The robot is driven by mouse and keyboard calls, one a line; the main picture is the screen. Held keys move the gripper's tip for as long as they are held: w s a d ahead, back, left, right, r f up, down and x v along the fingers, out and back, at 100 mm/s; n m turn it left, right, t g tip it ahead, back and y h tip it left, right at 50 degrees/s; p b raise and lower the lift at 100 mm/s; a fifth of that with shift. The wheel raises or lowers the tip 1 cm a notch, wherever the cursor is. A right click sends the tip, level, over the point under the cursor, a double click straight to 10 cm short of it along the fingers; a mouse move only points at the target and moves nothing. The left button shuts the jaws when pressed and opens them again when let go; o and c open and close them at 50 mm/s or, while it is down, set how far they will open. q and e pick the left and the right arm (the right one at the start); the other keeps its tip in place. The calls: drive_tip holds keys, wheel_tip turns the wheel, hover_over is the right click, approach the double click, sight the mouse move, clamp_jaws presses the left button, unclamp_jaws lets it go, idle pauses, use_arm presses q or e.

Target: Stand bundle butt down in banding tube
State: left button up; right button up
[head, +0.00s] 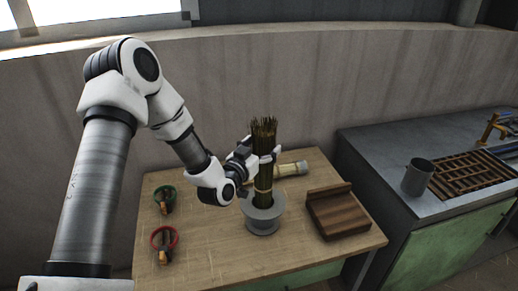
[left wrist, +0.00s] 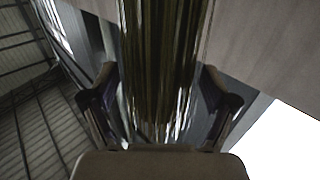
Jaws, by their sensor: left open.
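The bundle (head: 263,178) of dark green and brown stalks stands upright in the grey banding tube (head: 263,218) on the wooden table. Its frayed ends point up, and a pale band wraps it just above the tube. Its lower end is hidden inside the tube. My left gripper (head: 262,156) is at the upper part of the bundle, open, with a finger on either side. In the left wrist view the bundle (left wrist: 165,65) runs between the two open fingers (left wrist: 160,108); whether they touch it I cannot tell. My right gripper is not in view.
A pale cylinder (head: 291,169) lies behind the tube. A brown wooden block (head: 338,212) sits at the right. Green (head: 165,197) and red-rimmed (head: 164,241) holders stand at the left. A grey mug (head: 417,177) stands on the counter. The front of the table is clear.

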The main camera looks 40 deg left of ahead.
use_arm(q)
drive_tip(key=s, duration=1.1)
drive_tip(key=shift+s+d, duration=0.4)
drive_tip(key=shift+d, duration=0.05)
drive_tip(key=s+d+f+m+g+h, duration=0.1)
drive_tip(key=s+d+f+m+g, duration=0.2)
drive_tip(key=f, duration=0.5)
drive_tip(key=s+d+f+m+g+h, duration=0.1)
drive_tip(key=s+d+f+g, duration=0.25)
drive_tip(key=d+f, duration=0.35)
drive_tip(key=s+d+f+m+g+h, duration=0.2)
drive_tip(key=s+d+f+g, duration=0.15)
drive_tip(key=f, duration=0.55)
drive_tip(key=s+f+n+g+y, duration=0.1)
drive_tip(key=s+f+n+g, duration=0.1)
drive_tip(key=s+f+g, duration=0.2)
drive_tip(key=s+f+n+g+y, duration=0.1)
drive_tip(key=s+f+n+g, duration=0.2)
drive_tip(key=s, duration=0.7)
drive_tip(key=shift+s+a+f+n+g+y, duration=0.3)
drive_tip(key=shift+s+f+g, duration=0.1)
drive_tip(key=shift+f+g, duration=0.3)
drive_tip(key=shift+d, duration=0.1)
